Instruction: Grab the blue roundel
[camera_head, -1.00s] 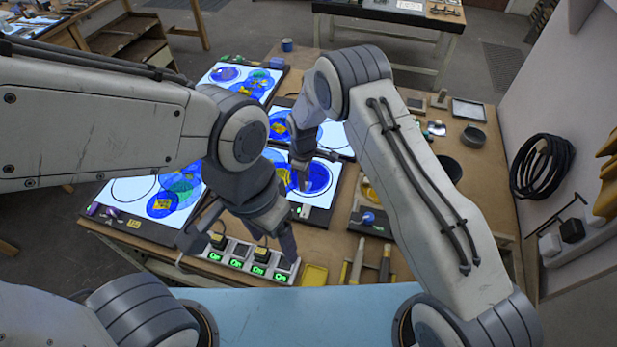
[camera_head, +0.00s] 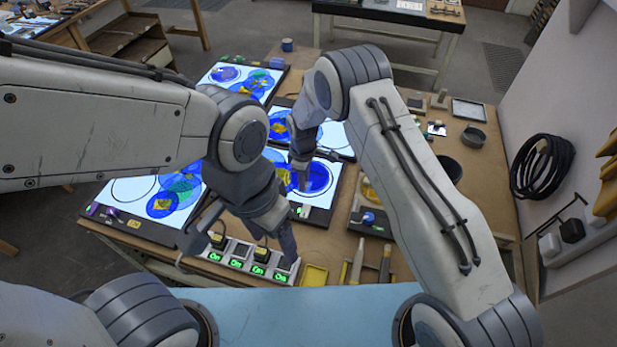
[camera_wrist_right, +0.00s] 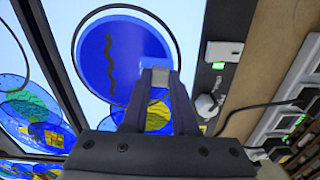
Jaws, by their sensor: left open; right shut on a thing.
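The blue roundel (camera_head: 318,178) is a flat, deep-blue disc on the lit panel under my right gripper. In the right wrist view the blue roundel (camera_wrist_right: 125,55) bears a dark wavy line and lies within a thin dark ring. My right gripper (camera_head: 302,184) is shut at its near edge. In the right wrist view the right gripper's fingertips (camera_wrist_right: 160,80) close on that edge; the exact contact is hidden by the fingers. My left gripper (camera_head: 238,238) is open and empty, above the row of switch boxes.
Switch boxes (camera_head: 240,254) with green "On" labels line the bench front. Other lit panels (camera_head: 135,188) carry overlapping blue and green discs with yellow pieces. A dark bowl (camera_head: 473,137) is at right.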

